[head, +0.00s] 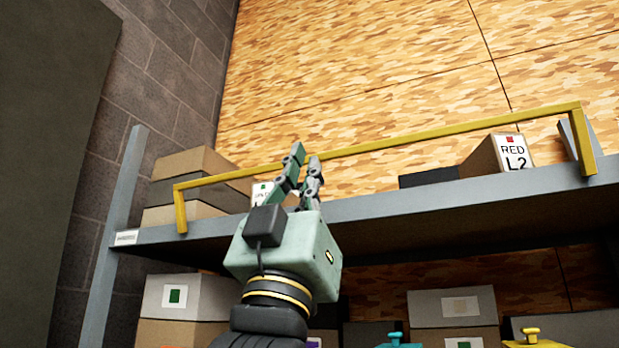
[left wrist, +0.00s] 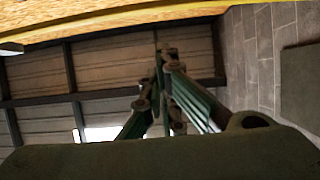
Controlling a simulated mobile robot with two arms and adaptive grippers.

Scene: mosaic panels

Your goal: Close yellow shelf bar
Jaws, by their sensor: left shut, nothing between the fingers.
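The yellow shelf bar (head: 362,148) spans the front of the upper shelf in the head view, with a short leg at each end standing at the shelf edge. A yellow strip, likely the bar, crosses the top of the left wrist view (left wrist: 130,20). My left gripper (head: 306,152) is shut and empty, pointing up. In the head view its fingertips overlap the bar left of its middle; I cannot tell whether they touch it. Its closed fingers also show in the left wrist view (left wrist: 165,58). My right gripper is in neither view.
More boxes (head: 453,305) and lidded containers stand on the shelf below. A patterned wooden panel is behind; a grey block wall is at left.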

